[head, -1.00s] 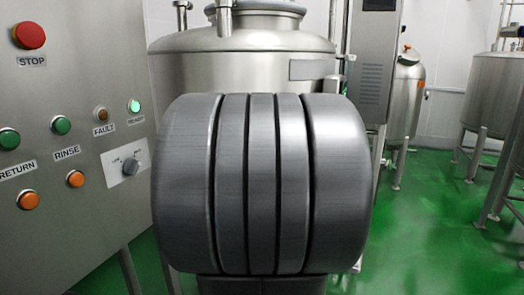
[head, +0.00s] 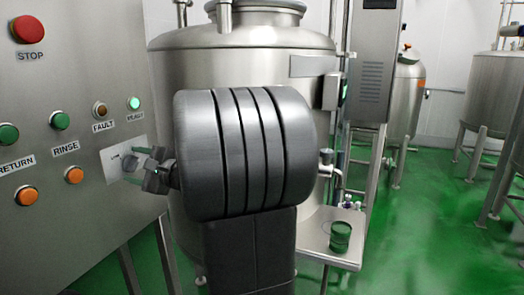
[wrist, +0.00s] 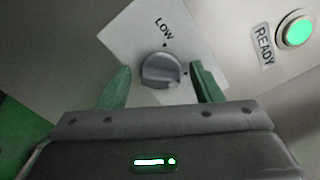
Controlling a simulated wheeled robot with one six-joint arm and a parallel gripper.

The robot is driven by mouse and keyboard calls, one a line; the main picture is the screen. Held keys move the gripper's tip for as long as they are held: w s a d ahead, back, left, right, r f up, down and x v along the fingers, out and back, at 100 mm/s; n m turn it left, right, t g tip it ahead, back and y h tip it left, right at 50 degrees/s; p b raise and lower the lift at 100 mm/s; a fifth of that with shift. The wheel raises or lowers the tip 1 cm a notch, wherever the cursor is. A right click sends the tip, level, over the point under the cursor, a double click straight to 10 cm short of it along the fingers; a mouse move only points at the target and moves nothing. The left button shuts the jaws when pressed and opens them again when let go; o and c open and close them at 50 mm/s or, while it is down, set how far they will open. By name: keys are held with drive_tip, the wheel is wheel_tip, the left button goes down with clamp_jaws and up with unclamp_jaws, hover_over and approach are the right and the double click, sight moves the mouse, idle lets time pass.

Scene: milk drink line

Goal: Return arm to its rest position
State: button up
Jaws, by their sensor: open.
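My gripper (head: 138,168) is at the left, close in front of the knob plate on the control panel (head: 60,235). In the wrist view its two green fingers stand open (wrist: 160,68), one on each side of the grey rotary knob (wrist: 160,72), with a visible gap to it. Nothing is held. The word LOW shows on the white plate (wrist: 140,28) beside the knob. In the head view the gripper covers most of the knob. My dark grey arm fills the middle of the head view.
The panel carries a red STOP button (head: 28,29), several other buttons and a lit green READY lamp (head: 134,103). A steel tank (head: 250,62) stands behind my arm. A green can (head: 340,237) sits on a small shelf (head: 318,242). Green floor is open at the right.

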drive_tip(key=n+b, duration=0.1)
drive_tip(key=n, duration=0.2)
drive_tip(key=shift+f+n, duration=0.15)
drive_tip(key=shift+n, duration=0.25)
drive_tip(key=n, duration=0.4)
drive_tip(key=shift+b, duration=0.4)
drive_tip(key=n, duration=0.3)
drive_tip(key=shift+n, duration=0.3)
drive_tip(key=shift+f+n+p, duration=0.15)
drive_tip(key=shift+n+p, duration=0.6)
drive_tip(key=shift+n, duration=0.85)
drive_tip(key=shift+f, duration=0.1)
